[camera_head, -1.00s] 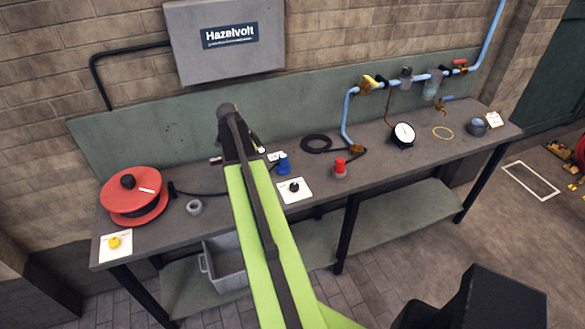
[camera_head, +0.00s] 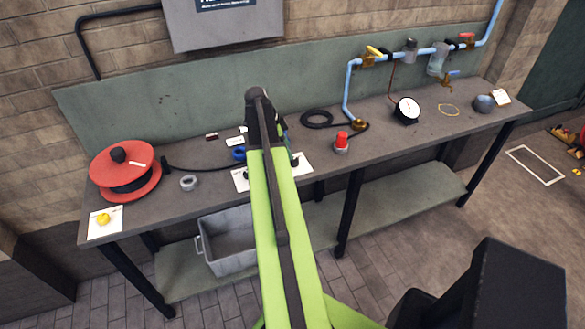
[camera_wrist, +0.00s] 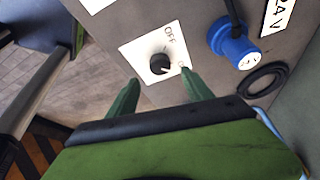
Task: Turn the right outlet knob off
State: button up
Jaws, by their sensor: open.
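In the wrist view the black outlet knob (camera_wrist: 160,65) sits on a white plate (camera_wrist: 137,48) printed OFF, with part of another marking beside my right fingertip. A light pointer mark seems to face toward that other marking. The edge of a second white plate (camera_wrist: 95,4) shows at the top, so this plate is the right one. My gripper (camera_wrist: 157,92) is open and empty, its green fingers on either side just short of the knob. In the head view the right plate (camera_head: 305,168) is partly hidden by my arm, and the left plate (camera_head: 239,180) shows beside it.
A blue plug (camera_wrist: 234,42) and a coiled black cable (camera_wrist: 265,79) lie right of the knob in the wrist view. In the head view a red-topped device (camera_head: 341,142) stands right of my arm. A red cable reel (camera_head: 125,175) is at the bench's left.

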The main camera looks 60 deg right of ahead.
aim_at(294, 160)
jog(key=b+x, duration=0.4)
jog(key=x, duration=0.2)
jog(key=shift+d+f, duration=0.1)
jog(key=shift+f, duration=0.2)
jog(key=shift+r, duration=0.1)
grip_shut()
